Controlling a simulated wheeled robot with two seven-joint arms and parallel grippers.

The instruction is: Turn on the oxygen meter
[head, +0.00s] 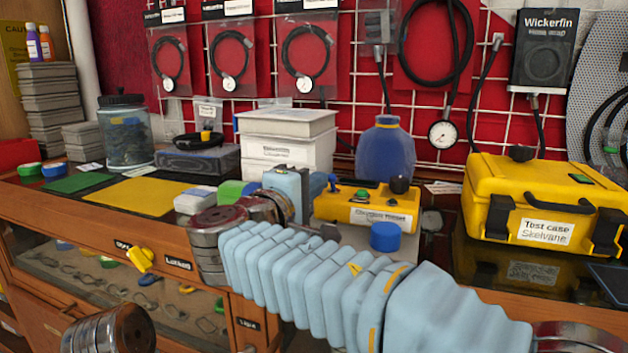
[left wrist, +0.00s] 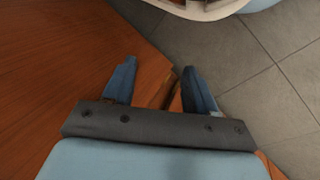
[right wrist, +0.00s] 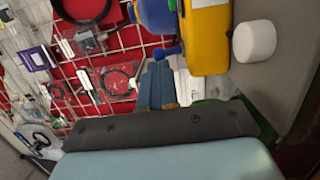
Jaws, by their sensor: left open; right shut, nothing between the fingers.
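The oxygen meter (head: 376,214) is a yellow box with a white label, standing on the bench at the middle of the head view. On it are a green button (head: 362,195), a black knob (head: 400,184) and a blue knob (head: 332,181) at its left end. My right gripper (head: 316,185) is shut and empty, just left of the meter, close to the blue knob; I cannot tell whether they touch. In the right wrist view the meter (right wrist: 207,38) lies just beyond the shut fingers (right wrist: 159,72). My left gripper (left wrist: 160,82) is open and empty, above wood and floor.
A blue cylinder (head: 386,236) stands before the meter. A yellow test case (head: 541,190) is to the right, a blue rounded vessel (head: 385,150) behind. White boxes (head: 285,140) and a jar (head: 125,132) stand further left. Hoses and gauges hang on the red grid wall.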

